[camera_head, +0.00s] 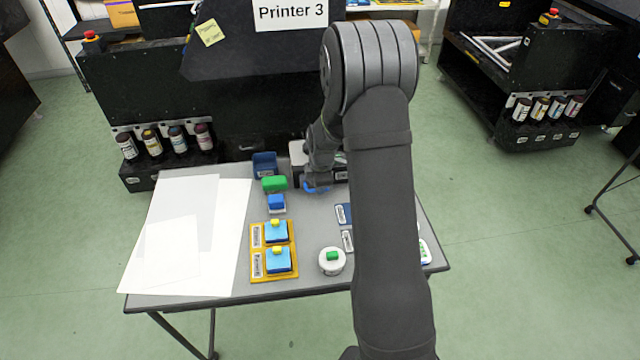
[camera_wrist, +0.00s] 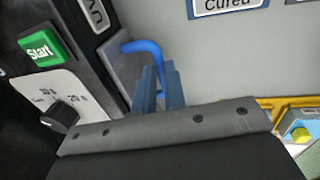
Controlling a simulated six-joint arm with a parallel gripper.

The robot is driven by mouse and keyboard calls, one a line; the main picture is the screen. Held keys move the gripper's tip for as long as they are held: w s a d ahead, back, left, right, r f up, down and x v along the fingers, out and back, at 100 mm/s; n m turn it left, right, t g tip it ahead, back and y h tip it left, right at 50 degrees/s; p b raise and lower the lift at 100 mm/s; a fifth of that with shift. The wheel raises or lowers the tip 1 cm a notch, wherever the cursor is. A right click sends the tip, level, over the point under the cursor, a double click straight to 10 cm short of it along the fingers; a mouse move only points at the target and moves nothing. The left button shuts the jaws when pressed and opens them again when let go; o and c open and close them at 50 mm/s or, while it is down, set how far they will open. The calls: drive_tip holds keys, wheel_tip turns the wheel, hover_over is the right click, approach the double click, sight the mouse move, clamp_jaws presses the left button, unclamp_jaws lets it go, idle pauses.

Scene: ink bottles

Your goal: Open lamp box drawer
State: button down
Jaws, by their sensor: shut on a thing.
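The lamp box (camera_head: 297,155) stands at the back of the grey table, mostly behind my arm. In the wrist view its dark front (camera_wrist: 88,45) carries a green Start button and a dial. A blue handle (camera_wrist: 146,48) stands out from a grey drawer panel (camera_wrist: 122,72) beside that dark front. My gripper (camera_wrist: 160,88) is shut on the blue handle, with its blue-grey fingers at the bent end. In the head view my gripper (camera_head: 318,187) is low in front of the box, largely covered by my wrist. How far the drawer is out, I cannot tell.
White sheets (camera_head: 190,230) cover the table's left. A yellow tray (camera_head: 286,270) with blue blocks, a blue holder (camera_head: 264,164), a green block (camera_head: 274,184) and a round white container (camera_head: 332,262) stand around the middle. A printer (camera_head: 150,110) is behind the table.

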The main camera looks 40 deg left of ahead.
drive_tip(key=s+d, duration=0.6)
drive_tip(key=shift+s+d, duration=0.35)
drive_tip(key=shift+s, duration=0.05)
drive_tip(key=c, duration=1.5)
unclamp_jaws()
drive_tip(key=shift+r, duration=0.1)
drive_tip(key=r, duration=0.5)
drive_tip(key=s+d+r, duration=0.1)
drive_tip(key=r, duration=0.5)
drive_tip(key=s+d+r, duration=0.1)
drive_tip(key=r, duration=0.5)
drive_tip(key=shift+r, duration=0.1)
